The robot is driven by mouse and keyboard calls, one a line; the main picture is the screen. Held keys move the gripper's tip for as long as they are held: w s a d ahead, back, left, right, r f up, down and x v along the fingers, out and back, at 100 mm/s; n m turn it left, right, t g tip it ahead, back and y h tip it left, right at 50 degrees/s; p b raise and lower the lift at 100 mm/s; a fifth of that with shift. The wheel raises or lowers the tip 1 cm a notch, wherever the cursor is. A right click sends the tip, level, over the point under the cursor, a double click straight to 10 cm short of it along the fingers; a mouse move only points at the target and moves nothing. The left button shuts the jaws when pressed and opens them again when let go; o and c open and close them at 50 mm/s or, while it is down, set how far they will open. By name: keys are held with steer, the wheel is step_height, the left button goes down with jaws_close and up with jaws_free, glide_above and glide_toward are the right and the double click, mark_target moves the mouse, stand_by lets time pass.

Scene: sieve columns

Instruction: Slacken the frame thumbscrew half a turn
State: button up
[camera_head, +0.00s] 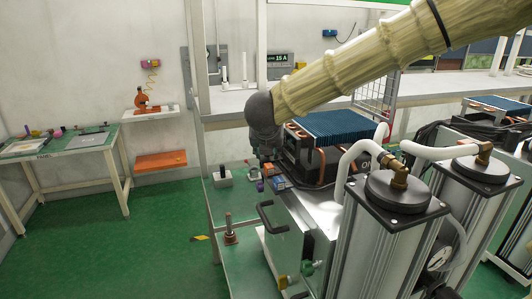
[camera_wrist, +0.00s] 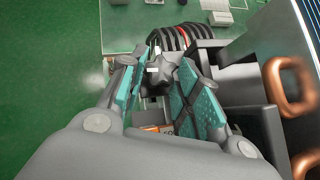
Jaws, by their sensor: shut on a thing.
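The frame thumbscrew (camera_wrist: 159,70), a black lobed knob with a pale mark, shows in the wrist view between the two teal-padded fingers of my gripper (camera_wrist: 160,80). The fingers are shut on its sides. In the head view my gripper (camera_head: 268,160) hangs at the end of the arm, beside the left side of the black unit with the blue fins (camera_head: 340,132). The thumbscrew cannot be made out there, and its shaft is hidden in both views.
Metal cylinders (camera_head: 395,240) with white hoses stand close on the right. Copper pipes (camera_wrist: 285,85) lie right of the fingers in the wrist view. Dark hoses (camera_wrist: 180,38) pass beyond the knob. Green floor (camera_head: 130,225) is open at the left, before a side table (camera_head: 90,143).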

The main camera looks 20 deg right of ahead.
steer(key=shift+d+n+y, duration=0.1)
steer(key=shift+n+y, duration=0.3)
steer(key=shift+n, duration=0.1)
steer(key=o, duration=1)
